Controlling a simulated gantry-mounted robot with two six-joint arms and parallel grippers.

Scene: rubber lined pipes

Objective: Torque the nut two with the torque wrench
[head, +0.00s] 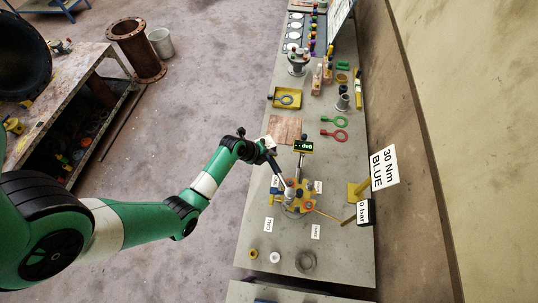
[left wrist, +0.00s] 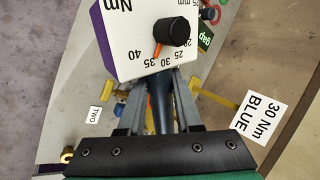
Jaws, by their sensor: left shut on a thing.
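My left gripper (left wrist: 160,112) is shut on the dark handle of the torque wrench (left wrist: 150,35), which has a white dial face, purple sides, a black knob and an orange pointer near the 30 mark. In the head view my left gripper (head: 277,167) is above the flange assembly (head: 299,197), which has yellow, blue and red parts. A card reading TWO (head: 268,224) lies to its lower left and also shows in the left wrist view (left wrist: 94,115). Nut two itself is too small or hidden to make out, and I cannot tell whether the wrench touches it. My right gripper is not in view.
A sign reading 30 Nm BLUE (head: 384,168) and a bar display (head: 364,212) stand at the bench's right edge. A green-lit gap display (head: 303,146) stands behind the flange.

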